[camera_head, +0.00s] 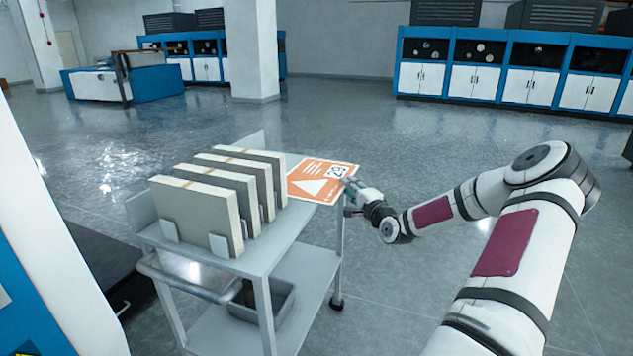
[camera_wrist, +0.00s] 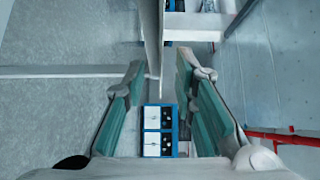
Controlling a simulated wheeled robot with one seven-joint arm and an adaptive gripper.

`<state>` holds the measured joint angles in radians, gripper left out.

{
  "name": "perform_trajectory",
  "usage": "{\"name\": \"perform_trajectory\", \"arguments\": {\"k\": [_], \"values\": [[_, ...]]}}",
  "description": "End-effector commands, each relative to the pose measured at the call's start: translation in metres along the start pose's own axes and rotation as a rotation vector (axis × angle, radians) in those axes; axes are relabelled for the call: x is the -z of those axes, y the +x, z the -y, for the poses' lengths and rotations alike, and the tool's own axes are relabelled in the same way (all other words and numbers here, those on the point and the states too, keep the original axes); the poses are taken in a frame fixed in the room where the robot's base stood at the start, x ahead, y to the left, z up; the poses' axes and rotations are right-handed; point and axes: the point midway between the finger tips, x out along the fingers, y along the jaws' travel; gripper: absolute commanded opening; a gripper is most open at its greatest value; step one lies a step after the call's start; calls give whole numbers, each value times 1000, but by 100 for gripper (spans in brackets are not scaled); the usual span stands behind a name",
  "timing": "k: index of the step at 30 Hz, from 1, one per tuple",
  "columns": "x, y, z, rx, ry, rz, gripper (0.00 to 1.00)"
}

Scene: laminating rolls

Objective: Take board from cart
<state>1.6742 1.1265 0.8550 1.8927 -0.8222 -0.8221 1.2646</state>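The grey cart (camera_head: 284,240) stands left of my arm. My gripper (camera_head: 348,187) is at the board's right edge.
Several thick pale blocks (camera_head: 195,212) stand upright in holders on the cart's left part. A grey bin (camera_head: 263,302) sits on its lower shelf. A white pillar (camera_head: 250,50) and blue-white cabinets (camera_head: 475,80) stand far back. The floor behind the cart is open.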

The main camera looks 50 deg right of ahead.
Motion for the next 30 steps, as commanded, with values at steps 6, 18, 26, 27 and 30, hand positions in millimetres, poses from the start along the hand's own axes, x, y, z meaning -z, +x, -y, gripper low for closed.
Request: {"name": "perform_trajectory", "arguments": {"k": [6, 18, 26, 27, 30], "values": [[1, 28, -1, 1, -1, 0, 25], [1, 32, 0, 0, -1, 0, 3], [1, 32, 1, 1, -1, -1, 0], [1, 32, 1, 1, -1, -1, 0], [1, 32, 1, 0, -1, -1, 0]]}}
